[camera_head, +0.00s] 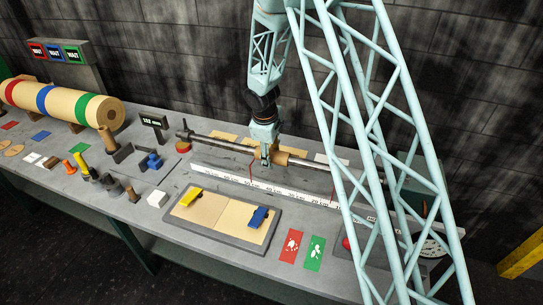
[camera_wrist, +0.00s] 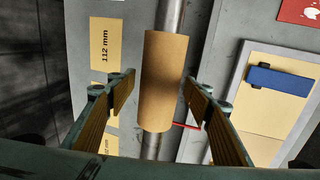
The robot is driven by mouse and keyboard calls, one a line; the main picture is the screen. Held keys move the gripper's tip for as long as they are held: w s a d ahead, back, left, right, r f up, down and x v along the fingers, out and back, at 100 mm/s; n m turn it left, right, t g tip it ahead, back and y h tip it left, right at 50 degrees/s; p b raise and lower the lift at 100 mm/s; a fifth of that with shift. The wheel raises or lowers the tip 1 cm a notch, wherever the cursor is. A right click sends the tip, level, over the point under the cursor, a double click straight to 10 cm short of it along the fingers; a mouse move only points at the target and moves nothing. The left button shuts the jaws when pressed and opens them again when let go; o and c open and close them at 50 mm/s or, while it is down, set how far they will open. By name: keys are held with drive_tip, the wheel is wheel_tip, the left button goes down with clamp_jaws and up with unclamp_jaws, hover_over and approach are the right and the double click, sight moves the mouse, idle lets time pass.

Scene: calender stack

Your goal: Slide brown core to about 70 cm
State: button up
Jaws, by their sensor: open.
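The brown core (camera_head: 281,157) is a short cardboard tube around the steel shaft (camera_head: 220,141). In the wrist view the brown core (camera_wrist: 165,80) lies lengthwise along the shaft (camera_wrist: 171,15), which shows beyond both its ends. My gripper (camera_head: 267,160) is open at the core. In the wrist view the two fingers of my gripper (camera_wrist: 158,88) stand on either side of the core, with a gap to it. A white scale (camera_head: 235,184) with cm marks runs along the front of the shaft; its small figures are hard to read.
A tray (camera_head: 180,215) with a yellow and a blue piece stands in front of the scale. A 112 mm card (camera_wrist: 105,45) lies beside the shaft. Red (camera_head: 291,246) and green (camera_head: 315,252) cards lie at the front. A striped roll (camera_head: 60,102) is at the left.

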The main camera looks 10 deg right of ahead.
drive_tip(key=shift+f, duration=0.2)
drive_tip(key=c, duration=1.2)
drive_tip(key=shift+w, duration=0.15)
